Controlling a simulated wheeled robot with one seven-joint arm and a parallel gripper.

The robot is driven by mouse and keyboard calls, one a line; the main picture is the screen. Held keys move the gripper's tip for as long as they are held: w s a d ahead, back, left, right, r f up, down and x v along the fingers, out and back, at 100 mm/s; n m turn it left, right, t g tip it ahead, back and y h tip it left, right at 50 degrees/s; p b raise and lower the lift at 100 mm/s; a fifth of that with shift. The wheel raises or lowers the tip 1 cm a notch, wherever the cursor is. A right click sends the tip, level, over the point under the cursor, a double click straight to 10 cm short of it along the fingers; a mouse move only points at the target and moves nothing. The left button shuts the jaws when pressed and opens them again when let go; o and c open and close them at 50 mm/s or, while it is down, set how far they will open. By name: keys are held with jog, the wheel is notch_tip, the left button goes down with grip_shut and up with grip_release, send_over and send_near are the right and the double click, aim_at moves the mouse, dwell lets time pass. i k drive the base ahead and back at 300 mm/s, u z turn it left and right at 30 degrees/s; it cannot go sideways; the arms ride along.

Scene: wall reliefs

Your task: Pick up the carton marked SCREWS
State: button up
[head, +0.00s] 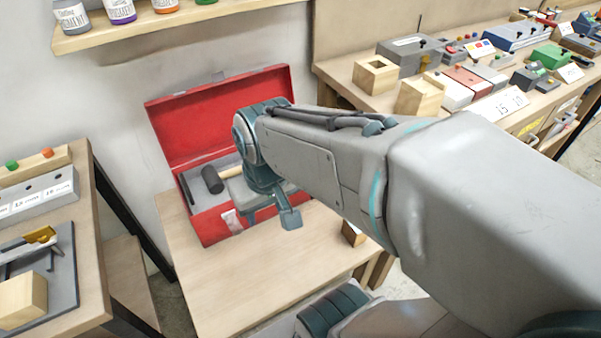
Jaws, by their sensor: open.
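No carton with a readable SCREWS mark shows. A small brown box (353,234) stands near the table's right edge, mostly hidden behind my arm; I cannot tell if it is the carton. My gripper (266,217) is open, with its fingers apart, in front of the right part of an open red toolbox (215,228) and to the left of the brown box. I see nothing held between the fingers. My arm crosses from the lower right and hides part of the toolbox and table.
The toolbox holds a dark-headed mallet (212,180). The wooden table (235,285) is clear in front of it. A left bench (88,240) holds tools and a wood block. A shelf (150,28) with bottles hangs above. A crowded bench (350,88) stands behind right.

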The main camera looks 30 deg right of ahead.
aim_at(354, 235)
jog(key=k, duration=0.5)
jog(key=u, duration=2.65)
jog(key=k, duration=1.5)
jog(key=z, duration=2.1)
jog(key=i, duration=0.5)
jog(key=u, duration=0.05)
